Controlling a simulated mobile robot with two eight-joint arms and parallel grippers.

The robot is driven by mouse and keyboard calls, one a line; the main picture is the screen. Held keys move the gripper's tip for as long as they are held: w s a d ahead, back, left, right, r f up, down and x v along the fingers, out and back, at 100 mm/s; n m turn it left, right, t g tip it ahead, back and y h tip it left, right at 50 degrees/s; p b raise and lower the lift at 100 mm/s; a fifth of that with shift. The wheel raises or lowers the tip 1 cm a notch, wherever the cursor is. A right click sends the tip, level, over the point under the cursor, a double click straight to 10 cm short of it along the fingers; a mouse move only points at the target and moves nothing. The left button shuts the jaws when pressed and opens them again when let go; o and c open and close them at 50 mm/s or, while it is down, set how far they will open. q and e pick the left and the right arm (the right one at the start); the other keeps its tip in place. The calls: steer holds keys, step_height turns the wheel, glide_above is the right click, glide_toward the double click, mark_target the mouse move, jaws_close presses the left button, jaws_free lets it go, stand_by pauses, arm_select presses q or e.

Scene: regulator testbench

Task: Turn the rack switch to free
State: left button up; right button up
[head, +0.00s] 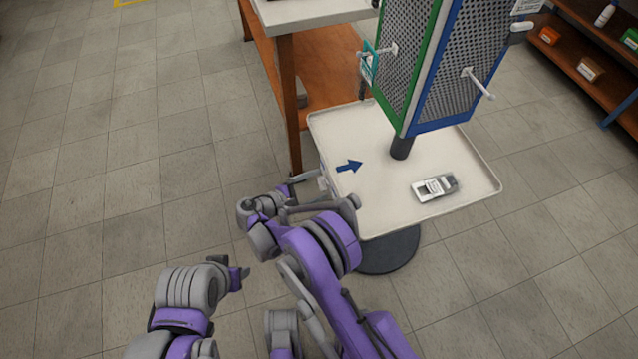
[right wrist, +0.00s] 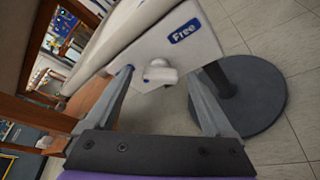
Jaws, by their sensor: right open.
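The rack switch, a small white knob (right wrist: 160,74), sits on the side face of the white tray base (right wrist: 206,45) in the right wrist view. A blue label reading "Free" (right wrist: 185,31) is above and right of it. My right gripper (right wrist: 161,78) is open, one finger on each side of the knob, with visible gaps. A bit of blue shows by its left fingertip, mostly hidden. In the head view my right gripper (head: 318,190) is at the tray's left edge. My left arm ends lower left; its jaws are not clear.
A wooden bench (head: 325,65) stands behind, shelves (head: 585,55) at right. Floor at left is clear.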

steer(key=shift+a, duration=0.1)
steer(key=shift+c, duration=0.3)
steer(key=c, duration=1.3)
steer(key=shift+f+m+t+h+b, duration=0.2)
steer(key=shift+m+t+h+b, duration=0.55)
steer(key=shift+m, duration=2.1)
steer(key=shift+f+m+t+h+b, duration=0.35)
steer(key=shift+m+h+b, duration=0.7)
steer(key=shift+m, duration=1.75)
steer(key=shift+f+m+t+h+b, duration=0.1)
steer(key=shift+m+t+h+b, duration=0.7)
steer(key=shift+m, duration=2.05)
